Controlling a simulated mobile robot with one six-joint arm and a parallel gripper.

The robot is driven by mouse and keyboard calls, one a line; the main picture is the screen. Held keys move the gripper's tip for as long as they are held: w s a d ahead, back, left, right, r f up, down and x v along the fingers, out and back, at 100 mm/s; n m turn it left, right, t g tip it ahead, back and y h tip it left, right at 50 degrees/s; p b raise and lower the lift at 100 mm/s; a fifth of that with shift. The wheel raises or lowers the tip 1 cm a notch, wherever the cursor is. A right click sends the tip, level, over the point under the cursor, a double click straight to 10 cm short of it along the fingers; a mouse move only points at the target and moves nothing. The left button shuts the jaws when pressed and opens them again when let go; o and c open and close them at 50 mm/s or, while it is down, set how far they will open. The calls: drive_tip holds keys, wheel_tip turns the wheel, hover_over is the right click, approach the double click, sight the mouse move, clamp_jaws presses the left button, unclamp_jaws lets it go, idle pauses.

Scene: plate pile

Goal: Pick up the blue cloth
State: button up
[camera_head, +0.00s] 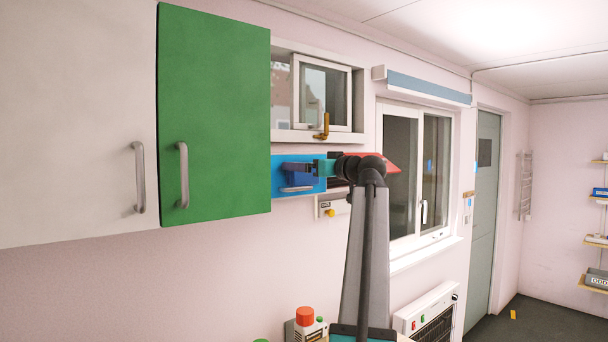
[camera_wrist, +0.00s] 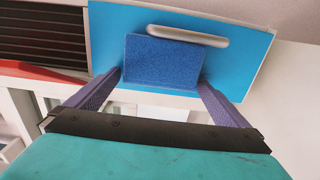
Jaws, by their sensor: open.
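The blue cloth (camera_wrist: 165,58) is a dark blue, rough-textured rectangle in front of a light blue panel (camera_wrist: 245,42) with a grey bar handle (camera_wrist: 188,36). In the head view the cloth (camera_head: 300,179) shows partly behind my gripper, against the light blue panel (camera_head: 278,177). My gripper (camera_wrist: 160,81) is open, its two purple fingers reaching toward the near corners of the cloth, one at each side. I cannot tell whether the fingertips touch it. In the head view my gripper (camera_head: 296,167) points left at the panel.
A green cabinet door (camera_head: 215,110) and a white one (camera_head: 75,120) are at the left. A small window (camera_head: 325,92) is above the panel. A red panel (camera_head: 384,161) sits just behind my wrist. A container with an orange lid (camera_head: 305,321) stands below.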

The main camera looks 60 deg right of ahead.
drive_tip(key=shift+c, duration=0.3)
drive_tip(key=c, duration=0.9)
drive_tip(key=shift+s+r+b, duration=0.1)
drive_tip(key=shift+r+b, duration=0.1)
drive_tip(key=shift+b, duration=0.2)
drive_tip(key=shift+c, duration=0.2)
drive_tip(key=shift+r+b, duration=1.35)
drive_tip(key=shift+r, duration=2)
drive_tip(key=b+v, duration=0.4)
drive_tip(key=v, duration=1.6)
drive_tip(key=shift+b, duration=0.35)
